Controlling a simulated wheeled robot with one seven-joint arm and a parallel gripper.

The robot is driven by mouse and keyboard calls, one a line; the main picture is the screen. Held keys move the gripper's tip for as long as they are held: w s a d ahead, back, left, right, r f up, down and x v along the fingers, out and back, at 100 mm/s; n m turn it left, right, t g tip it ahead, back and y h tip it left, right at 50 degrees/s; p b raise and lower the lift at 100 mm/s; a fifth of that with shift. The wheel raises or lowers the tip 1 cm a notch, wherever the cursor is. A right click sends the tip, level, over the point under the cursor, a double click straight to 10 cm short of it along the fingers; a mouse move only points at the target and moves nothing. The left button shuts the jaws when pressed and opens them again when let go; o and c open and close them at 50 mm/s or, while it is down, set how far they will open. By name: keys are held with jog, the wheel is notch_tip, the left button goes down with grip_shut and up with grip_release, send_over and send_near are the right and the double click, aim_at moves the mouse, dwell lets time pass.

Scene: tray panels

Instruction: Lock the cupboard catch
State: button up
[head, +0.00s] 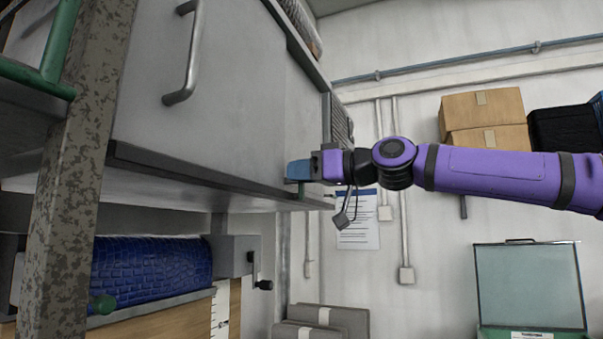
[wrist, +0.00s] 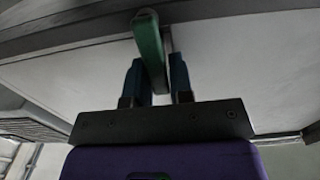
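The cupboard (head: 215,90) is a pale grey body with a bar handle (head: 190,55) on its front. Its catch (wrist: 149,45) is a green lever in the wrist view, against a pale panel below a dark grey edge. My gripper (wrist: 158,75) has two blue fingers, one on each side of the lever's near part. I cannot tell whether both fingers touch it.
A blue roll (head: 150,272) with a crank (head: 259,283) lies below the cupboard. Cardboard boxes (head: 485,107) and an open case (head: 530,288) are at the right. The space below my arm looks clear.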

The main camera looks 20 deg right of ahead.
jog(key=o, duration=0.3)
jog(key=shift+s+d, duration=0.1)
jog(key=v, duration=1)
jog(key=shift+s+d, duration=0.15)
jog(key=shift+s, duration=0.05)
jog(key=s+f+m+g+h, duration=0.2)
jog(key=s+f+m+h, duration=0.1)
jog(key=f, duration=0.8)
jog(key=s+f+m+g+h, duration=0.3)
jog(key=s+f+h, duration=0.2)
jog(key=s+f, duration=0.3)
jog(key=s+f+m+g+h, duration=0.2)
jog(key=s+f+m+h, duration=0.1)
jog(key=f, duration=1.2)
jog(key=shift+s+d+g+h, duration=0.1)
jog(key=shift+s+g+h, duration=0.2)
jog(key=shift+s+h, duration=0.8)
